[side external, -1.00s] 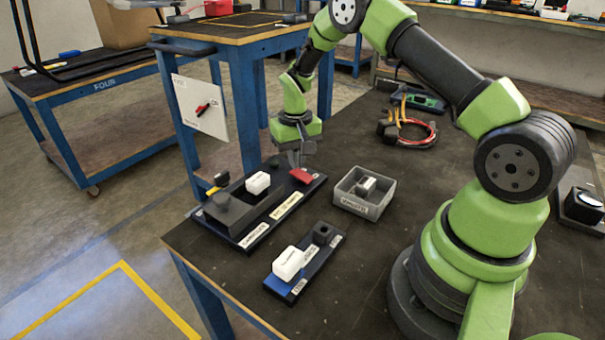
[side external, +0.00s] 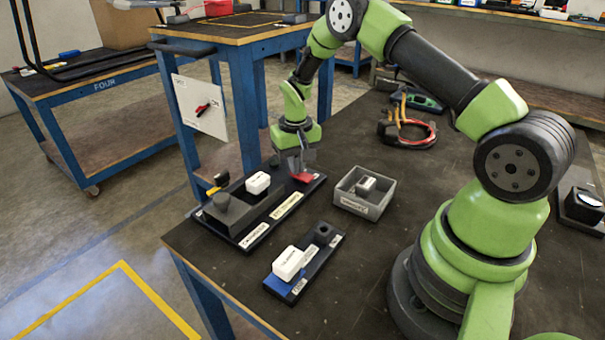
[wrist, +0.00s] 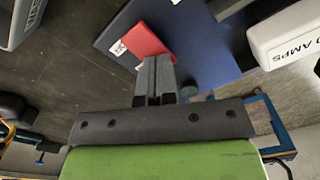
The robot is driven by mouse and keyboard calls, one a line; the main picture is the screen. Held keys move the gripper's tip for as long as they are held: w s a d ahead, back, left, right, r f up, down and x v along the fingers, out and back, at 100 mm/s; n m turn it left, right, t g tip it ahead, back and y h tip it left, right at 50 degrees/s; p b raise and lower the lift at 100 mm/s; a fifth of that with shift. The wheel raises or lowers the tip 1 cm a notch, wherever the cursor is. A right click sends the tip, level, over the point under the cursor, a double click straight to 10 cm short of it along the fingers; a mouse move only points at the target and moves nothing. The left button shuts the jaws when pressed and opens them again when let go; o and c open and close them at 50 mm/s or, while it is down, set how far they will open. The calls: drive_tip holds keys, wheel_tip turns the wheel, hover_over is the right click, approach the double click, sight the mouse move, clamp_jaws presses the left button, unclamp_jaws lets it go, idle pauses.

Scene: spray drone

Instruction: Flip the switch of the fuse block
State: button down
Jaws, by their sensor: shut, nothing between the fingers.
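The fuse block (side external: 238,238) is a long dark base with labels on its front edge, at the table's left edge. A grey housing (side external: 228,212) and a white fuse labelled in amps (side external: 258,183) stand on it.
A grey open bin (side external: 364,207) with a white part in it stands to the right. A smaller base (side external: 318,262) with a white fuse and a dark post is in front. Cables and a green-black tool (side external: 420,98) lie behind.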

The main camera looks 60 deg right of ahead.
drive_tip(key=shift+f, duration=0.15)
drive_tip(key=shift+r, duration=3.5)
drive_tip(key=shift+r, duration=0.1)
drive_tip(key=s+a+r+t, duration=0.2)
drive_tip(key=s+a+r, duration=0.2)
drive_tip(key=r, duration=0.5)
drive_tip(key=s+a+r+t, duration=0.2)
drive_tip(key=s+a+r, duration=0.2)
drive_tip(key=r, duration=0.5)
drive_tip(key=s+a+r+n+t+y, duration=0.1)
drive_tip(key=s+a, duration=0.2)
drive_tip(key=s, duration=0.4)
drive_tip(key=s+a+r+n+t+y, duration=0.1)
drive_tip(key=s+a+r+t, duration=0.1)
drive_tip(key=s, duration=0.5)
drive_tip(key=shift+a, duration=0.4)
